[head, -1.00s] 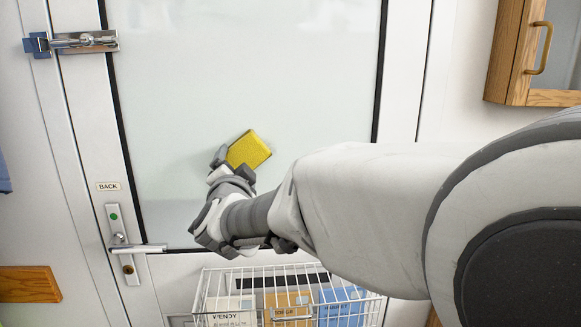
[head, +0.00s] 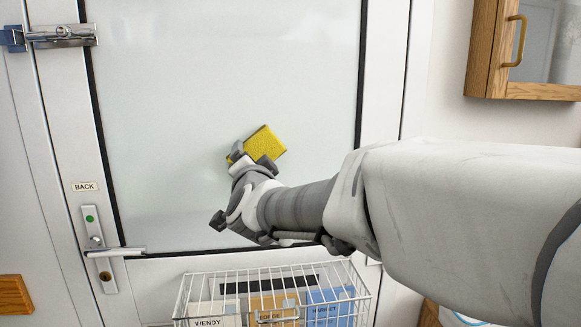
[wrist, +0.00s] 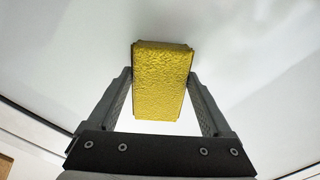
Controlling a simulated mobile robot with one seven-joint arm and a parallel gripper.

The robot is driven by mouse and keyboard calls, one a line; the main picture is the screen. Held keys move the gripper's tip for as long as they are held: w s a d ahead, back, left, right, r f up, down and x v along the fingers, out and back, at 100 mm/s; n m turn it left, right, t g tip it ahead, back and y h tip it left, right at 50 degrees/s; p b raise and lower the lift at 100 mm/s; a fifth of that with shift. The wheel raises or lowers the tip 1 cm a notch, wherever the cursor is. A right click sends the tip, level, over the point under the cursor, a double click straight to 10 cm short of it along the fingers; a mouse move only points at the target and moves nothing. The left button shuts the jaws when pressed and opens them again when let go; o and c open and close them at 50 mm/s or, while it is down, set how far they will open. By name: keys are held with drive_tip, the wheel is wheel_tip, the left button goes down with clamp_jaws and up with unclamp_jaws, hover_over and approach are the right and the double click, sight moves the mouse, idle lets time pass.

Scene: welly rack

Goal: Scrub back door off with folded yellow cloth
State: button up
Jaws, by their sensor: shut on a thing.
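The folded yellow cloth (head: 264,143) is a thick block held at the lower middle of the door's pane. My gripper (head: 252,157) is shut on it, with one finger on each side, as the wrist view (wrist: 162,98) shows. The yellow cloth (wrist: 162,72) is close to the pale pane; I cannot tell if it touches. The back door (head: 384,90) is white with a large frosted pane (head: 210,80) edged in black. A label (head: 84,187) on its left reads BACK. My arm hides the pane's lower right part.
A lever handle (head: 115,251) with a green dot above it is at the door's lower left. A metal bolt (head: 62,36) is at the upper left. A wire basket (head: 187,290) with named cards hangs below the pane. A wooden cabinet (head: 487,50) is at the upper right.

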sight(279, 156)
drive_tip(key=shift+w+d+b, duration=0.3)
drive_tip(key=shift+d+b, duration=0.65)
drive_tip(key=shift+d, duration=0.2)
drive_tip(key=shift+w+d+b, duration=0.3)
drive_tip(key=shift+d+b, duration=0.7)
drive_tip(key=shift+d, duration=0.15)
drive_tip(key=shift+w+d+b, duration=0.3)
drive_tip(key=shift+d+b, duration=0.65)
drive_tip(key=shift+d, duration=0.2)
drive_tip(key=shift+s+a+r+p, duration=0.15)
drive_tip(key=shift+a+p, duration=0.25)
drive_tip(key=shift+p, duration=0.1)
drive_tip(key=shift+s+a+r+p, duration=0.1)
drive_tip(key=shift+a+r+p, duration=0.05)
drive_tip(key=shift+a+p, duration=0.3)
drive_tip(key=shift+s+a+f+p, duration=0.1)
drive_tip(key=shift+s+a+p, duration=0.4)
drive_tip(key=shift+a+p, duration=1.05)
drive_tip(key=shift+s+a+f+p, duration=0.1)
drive_tip(key=shift+s+a+p, duration=0.4)
drive_tip(key=shift+a, duration=1.9)
drive_tip(key=shift+s+a+f+p, duration=0.1)
drive_tip(key=shift+s+a+p, duration=0.35)
drive_tip(key=shift+a+p, duration=1.1)
drive_tip(key=shift+a+b, duration=0.45)
drive_tip(key=shift+b, duration=0.05)
